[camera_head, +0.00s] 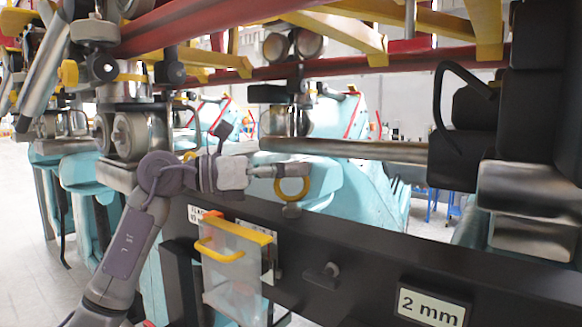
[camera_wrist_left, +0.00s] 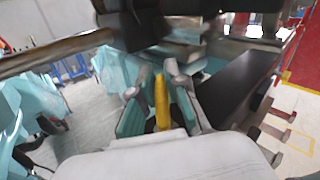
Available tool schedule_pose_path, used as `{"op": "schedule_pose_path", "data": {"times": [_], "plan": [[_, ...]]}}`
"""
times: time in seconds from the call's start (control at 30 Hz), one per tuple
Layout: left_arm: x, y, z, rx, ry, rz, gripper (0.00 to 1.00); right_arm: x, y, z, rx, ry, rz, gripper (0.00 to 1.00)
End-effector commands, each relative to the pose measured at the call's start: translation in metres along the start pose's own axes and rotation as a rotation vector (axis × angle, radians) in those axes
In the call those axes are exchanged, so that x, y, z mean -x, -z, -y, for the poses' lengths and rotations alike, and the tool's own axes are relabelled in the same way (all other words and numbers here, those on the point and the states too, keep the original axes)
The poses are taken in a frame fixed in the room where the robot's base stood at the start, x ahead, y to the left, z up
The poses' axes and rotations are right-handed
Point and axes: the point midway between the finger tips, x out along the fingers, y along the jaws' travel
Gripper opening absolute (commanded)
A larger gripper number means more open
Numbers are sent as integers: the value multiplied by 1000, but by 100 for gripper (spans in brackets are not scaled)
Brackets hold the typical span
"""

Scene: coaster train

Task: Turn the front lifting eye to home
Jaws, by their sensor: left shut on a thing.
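The front lifting eye is a yellow ring (camera_head: 308,188) standing on a small grey base (camera_head: 292,211) on top of the long dark beam. My left gripper (camera_head: 292,170) reaches in from the left and is shut on the upper part of the ring. In the left wrist view the yellow eye (camera_wrist_left: 161,101) stands edge-on between the two grey fingers (camera_wrist_left: 153,82). The fingers hide part of the ring in the head view. My right gripper is not in view.
The dark beam (camera_head: 365,248) carries a "2 mm" plate (camera_head: 431,307) and a dark knob (camera_head: 322,275). A clear box with a yellow handle (camera_head: 220,251) hangs at its front. Red rails (camera_head: 390,65) and dark blocks (camera_head: 468,125) crowd above and right.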

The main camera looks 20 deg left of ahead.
Motion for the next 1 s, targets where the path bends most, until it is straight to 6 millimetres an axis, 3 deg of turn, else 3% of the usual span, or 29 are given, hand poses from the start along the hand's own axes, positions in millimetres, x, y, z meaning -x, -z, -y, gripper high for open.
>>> {"op": "schedule_pose_path", "data": {"times": [0.7,1.0], "plan": [[-2,-8,0,4,664,-126,0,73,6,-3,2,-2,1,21],[-2,-5,0,1,828,-159,0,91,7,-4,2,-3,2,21]]}}
